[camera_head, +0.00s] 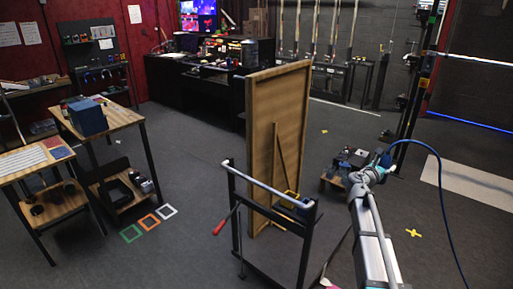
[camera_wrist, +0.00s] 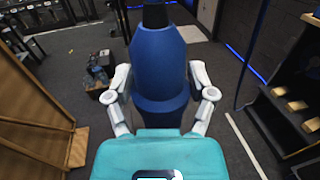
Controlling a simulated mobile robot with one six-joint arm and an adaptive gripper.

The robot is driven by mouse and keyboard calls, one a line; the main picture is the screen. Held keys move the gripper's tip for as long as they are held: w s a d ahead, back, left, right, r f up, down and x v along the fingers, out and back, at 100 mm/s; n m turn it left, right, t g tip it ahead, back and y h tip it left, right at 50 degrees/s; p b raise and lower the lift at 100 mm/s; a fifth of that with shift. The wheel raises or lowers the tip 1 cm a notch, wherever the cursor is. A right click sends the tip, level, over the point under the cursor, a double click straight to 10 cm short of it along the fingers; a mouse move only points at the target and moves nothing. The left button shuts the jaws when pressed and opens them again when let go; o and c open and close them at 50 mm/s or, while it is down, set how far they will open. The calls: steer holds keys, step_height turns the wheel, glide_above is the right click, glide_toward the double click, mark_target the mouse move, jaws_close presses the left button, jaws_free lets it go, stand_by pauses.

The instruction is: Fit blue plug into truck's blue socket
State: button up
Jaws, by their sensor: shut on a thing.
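The blue plug (camera_wrist: 158,62) fills the upper middle of the wrist view, with a dark tip pointing away from me. My gripper (camera_wrist: 160,84) is shut on it, one grey finger on each side. In the head view my gripper (camera_head: 376,168) is at the right, above the floor, with a blue cable (camera_head: 440,185) arching from it. The truck (camera_head: 234,205), a dark platform with black posts and a pale handle bar, stands left of my gripper and apart from it. A small blue part (camera_head: 299,204) beside a yellow one shows behind its rail; I cannot tell whether it is the socket.
A tall wooden panel (camera_head: 262,130) stands upright on the truck. A red lever (camera_head: 224,223) sticks out left. A low stand with dark items (camera_head: 345,165) is behind my gripper. Wooden tables (camera_head: 30,160) are at left. Open floor (camera_head: 440,260) lies right.

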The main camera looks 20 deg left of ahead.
steer(key=shift+d, duration=0.1)
steer(key=w+a+f+n+t+y+b, duration=0.1)
steer(key=w+a+y, duration=0.15)
steer(key=a, duration=0.95)
steer(key=w+a+f+n+t+y+b, duration=0.1)
steer(key=w+a, duration=0.2)
steer(key=a, duration=1)
steer(key=s+a+n+y, duration=0.1)
steer(key=s+a, duration=0.1)
steer(key=a, duration=1.1)
steer(key=s+a+n+y, duration=0.1)
steer(key=a+y, duration=0.1)
steer(key=a, duration=1.2)
steer(key=shift+s+f+n+b, duration=0.3)
steer(key=shift+s+f+b, duration=0.05)
steer(key=shift+f+b, duration=0.05)
steer(key=shift+d, duration=0.45)
